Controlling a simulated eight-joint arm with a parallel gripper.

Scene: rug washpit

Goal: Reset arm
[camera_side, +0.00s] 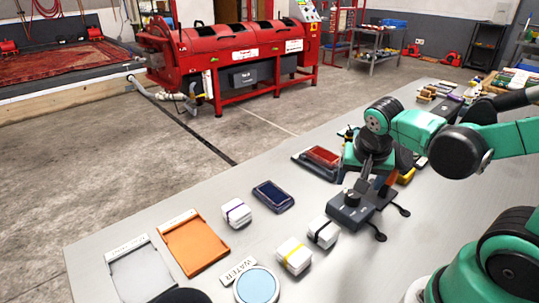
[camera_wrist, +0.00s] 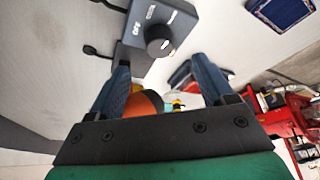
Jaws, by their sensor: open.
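My gripper (camera_side: 376,183) hangs over the table just behind a dark grey box with a black knob (camera_side: 352,198), as seen in the side view. In the wrist view my gripper (camera_wrist: 161,65) has its two dark blue fingers spread wide apart. Nothing is clamped between them. An orange rounded thing (camera_wrist: 146,102) shows between the fingers, close to the palm; I cannot tell what it is. The knob box (camera_wrist: 158,35) lies beyond the fingertips in the wrist view. Whether the fingers touch the box is unclear.
On the table (camera_side: 190,195) are an orange tray (camera_side: 195,245), a grey tray (camera_side: 138,272), a blue dish (camera_side: 257,286), white banded blocks (camera_side: 294,256), a dark blue pad (camera_side: 273,196) and a red pad (camera_side: 323,156). Tools crowd the far end. A red machine (camera_side: 235,50) stands beyond.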

